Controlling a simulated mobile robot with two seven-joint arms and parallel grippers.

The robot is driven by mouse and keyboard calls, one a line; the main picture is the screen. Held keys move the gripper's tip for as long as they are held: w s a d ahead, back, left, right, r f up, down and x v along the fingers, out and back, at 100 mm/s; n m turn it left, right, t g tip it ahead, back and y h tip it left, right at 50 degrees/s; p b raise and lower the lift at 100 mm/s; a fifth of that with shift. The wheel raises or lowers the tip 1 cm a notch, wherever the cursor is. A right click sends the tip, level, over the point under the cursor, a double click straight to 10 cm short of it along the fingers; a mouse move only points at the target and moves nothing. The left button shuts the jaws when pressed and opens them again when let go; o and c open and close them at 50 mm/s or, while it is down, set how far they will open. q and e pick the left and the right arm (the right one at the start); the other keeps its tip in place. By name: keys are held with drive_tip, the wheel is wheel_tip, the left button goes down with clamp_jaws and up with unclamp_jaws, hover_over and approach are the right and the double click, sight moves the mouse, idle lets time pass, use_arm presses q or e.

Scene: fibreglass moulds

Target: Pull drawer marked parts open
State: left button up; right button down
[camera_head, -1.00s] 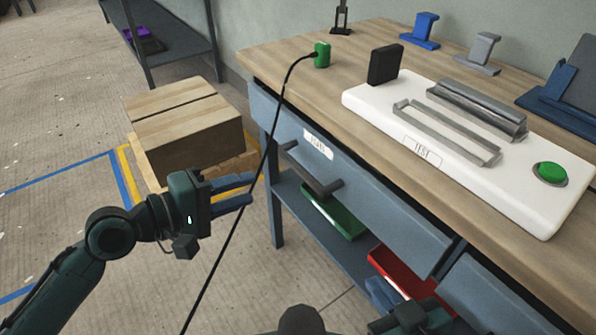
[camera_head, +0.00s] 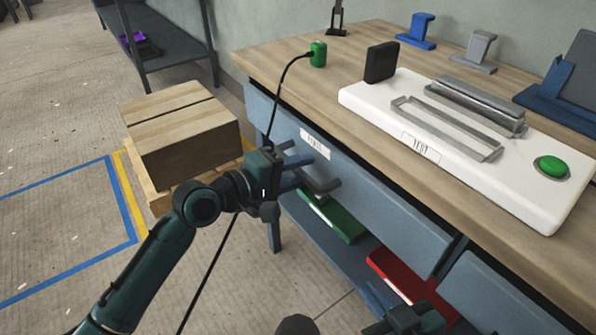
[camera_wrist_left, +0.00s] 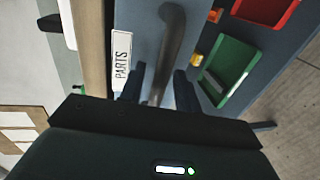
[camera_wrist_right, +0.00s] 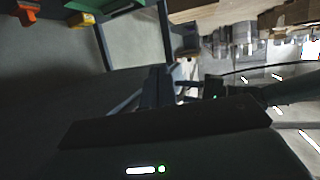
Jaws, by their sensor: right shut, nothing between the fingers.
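The drawer (camera_head: 375,200) marked PARTS is a blue-grey front under the wooden bench top, and it looks closed. Its white label (camera_head: 316,143) reads PARTS in the left wrist view (camera_wrist_left: 121,60). A dark bar handle (camera_head: 326,186) sits below the label. My left gripper (camera_head: 305,168) is at the handle's left end. In the left wrist view its open fingers (camera_wrist_left: 160,88) stand on either side of the handle (camera_wrist_left: 168,45); I cannot tell whether they touch it. My right gripper (camera_head: 408,312) is shut and empty at the bottom of the head view, low in front of the bench.
A green bin (camera_head: 340,222) and a red bin (camera_head: 400,275) stand on the shelf below the drawer. A black cable hangs from a green cylinder (camera_head: 318,54) past my left gripper. A white test fixture (camera_head: 470,170) lies on top.

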use_arm(q)
drive_tip(key=shift+c, duration=0.4)
clamp_jaws()
